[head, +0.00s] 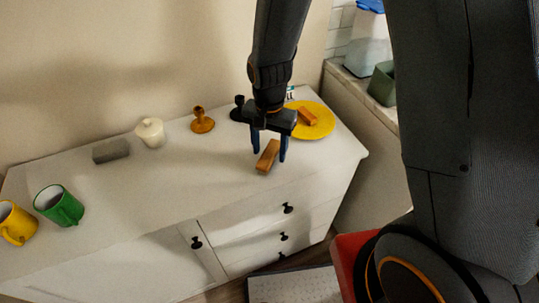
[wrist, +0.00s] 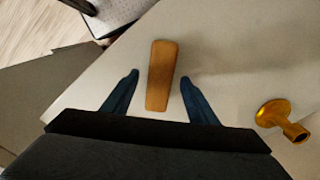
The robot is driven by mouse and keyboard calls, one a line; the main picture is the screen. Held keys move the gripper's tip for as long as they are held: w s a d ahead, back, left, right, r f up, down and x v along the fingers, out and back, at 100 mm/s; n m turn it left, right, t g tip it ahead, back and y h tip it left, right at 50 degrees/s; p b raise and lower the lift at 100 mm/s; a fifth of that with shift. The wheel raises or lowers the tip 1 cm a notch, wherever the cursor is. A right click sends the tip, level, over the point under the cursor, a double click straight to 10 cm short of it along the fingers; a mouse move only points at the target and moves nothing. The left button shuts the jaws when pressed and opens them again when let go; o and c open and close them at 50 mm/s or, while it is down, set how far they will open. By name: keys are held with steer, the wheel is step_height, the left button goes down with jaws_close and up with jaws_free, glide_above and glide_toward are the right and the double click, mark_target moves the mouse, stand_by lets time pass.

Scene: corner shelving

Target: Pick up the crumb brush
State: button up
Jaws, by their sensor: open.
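The crumb brush looks like a plain brown wooden block, longer than wide, lying on the white cabinet top near its front edge; it shows in the head view (head: 266,158) and the wrist view (wrist: 162,62). My gripper (head: 268,153) points down over it, with its two blue fingers open. In the wrist view my gripper (wrist: 159,78) has one finger on each side of the brush, with a gap on both sides. The brush lies roughly in line with the fingers. Whether the fingertips are down at its height I cannot tell. No bristles show.
A yellow plate (head: 323,124) with a small orange-brown block (head: 307,116) stands just right of my gripper. A brass candlestick (head: 202,121) and a dark one (head: 238,108) stand behind left. A lidded white pot (head: 150,132), grey block (head: 111,151), and green mug (head: 60,205) are farther left.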

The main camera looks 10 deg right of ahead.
mark_target(270, 152)
steer(key=c, duration=1.3)
steer(key=shift+o, duration=0.2)
steer(key=shift+r, duration=0.15)
step_height(270, 152, up, 10)
steer(key=b, duration=0.2)
steer(key=o, duration=0.6)
steer(key=shift+c, duration=0.2)
steer(key=c, duration=0.3)
steer(key=shift+f, duration=0.25)
